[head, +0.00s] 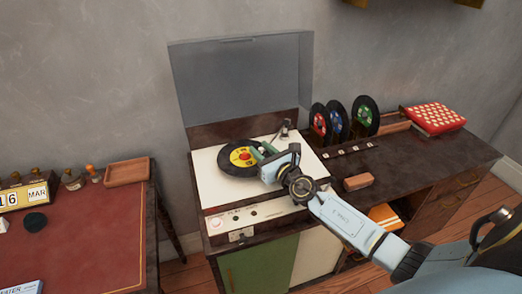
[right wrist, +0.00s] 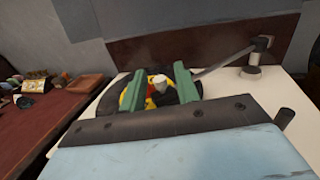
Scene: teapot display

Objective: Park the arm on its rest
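The record player (head: 213,185) has a white deck and a raised grey lid. A black record with a yellow and red label (head: 236,160) lies on it; it also shows in the right wrist view (right wrist: 128,97). The thin metal tonearm (right wrist: 222,61) runs from its pivot at the back right of the deck towards the record. Its front end meets my right finger in the picture, and its head is hard to make out. My right gripper (head: 263,151) is over the record's right side, its green fingers apart (right wrist: 158,84). A pale centre piece (right wrist: 160,82) shows between them. My left gripper is not in view.
Several upright records (head: 363,116) and a red-and-white case (head: 433,117) stand right of the player. A wooden block (head: 358,182) lies near the cabinet's front. A red-topped desk (head: 100,225) with a calendar (head: 30,193) is at left. The deck's left part is bare.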

